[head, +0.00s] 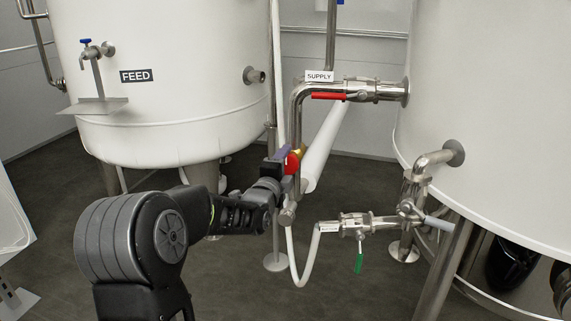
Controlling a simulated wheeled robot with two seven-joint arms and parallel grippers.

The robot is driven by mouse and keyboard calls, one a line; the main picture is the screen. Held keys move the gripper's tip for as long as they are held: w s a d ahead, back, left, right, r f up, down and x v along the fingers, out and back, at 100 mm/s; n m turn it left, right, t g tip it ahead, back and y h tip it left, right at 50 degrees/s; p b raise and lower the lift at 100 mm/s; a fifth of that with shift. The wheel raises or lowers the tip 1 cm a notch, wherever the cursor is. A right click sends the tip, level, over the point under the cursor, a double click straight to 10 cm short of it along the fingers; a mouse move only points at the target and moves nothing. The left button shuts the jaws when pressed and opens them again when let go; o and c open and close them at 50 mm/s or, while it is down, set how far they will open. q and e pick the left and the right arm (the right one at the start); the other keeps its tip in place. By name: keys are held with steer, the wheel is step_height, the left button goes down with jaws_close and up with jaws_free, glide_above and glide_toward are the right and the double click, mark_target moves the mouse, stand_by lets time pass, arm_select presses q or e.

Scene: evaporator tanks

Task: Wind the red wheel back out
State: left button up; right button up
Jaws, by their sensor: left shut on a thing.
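The small red wheel (293,163) sits on a brass-coloured valve body (300,150) beside the vertical steel supply pipe in the middle of the head view. My left arm reaches in from the lower left, and my left gripper (284,162) is at the wheel, shut on it. The gripper's fingers hide part of the wheel, so how far it is turned cannot be told. My right gripper is not in view.
A FEED tank (180,85) stands at left and another white tank (490,110) at right. A red-handled SUPPLY valve (328,96) is above the wheel. A green-handled valve (359,256) and a looping white hose (301,281) are below.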

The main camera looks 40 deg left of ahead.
arm_select(q)
steer(key=shift+f+m, duration=0.1)
steer(key=shift+m, duration=0.2)
steer(key=o, duration=1.3)
steer(key=shift+o, duration=0.2)
steer(key=shift+s, duration=0.15)
steer(key=shift+s+d, duration=0.1)
steer(key=shift+s, duration=0.25)
steer(key=p+v, duration=0.2)
steer(key=v, duration=0.5)
steer(key=shift+w, duration=0.1)
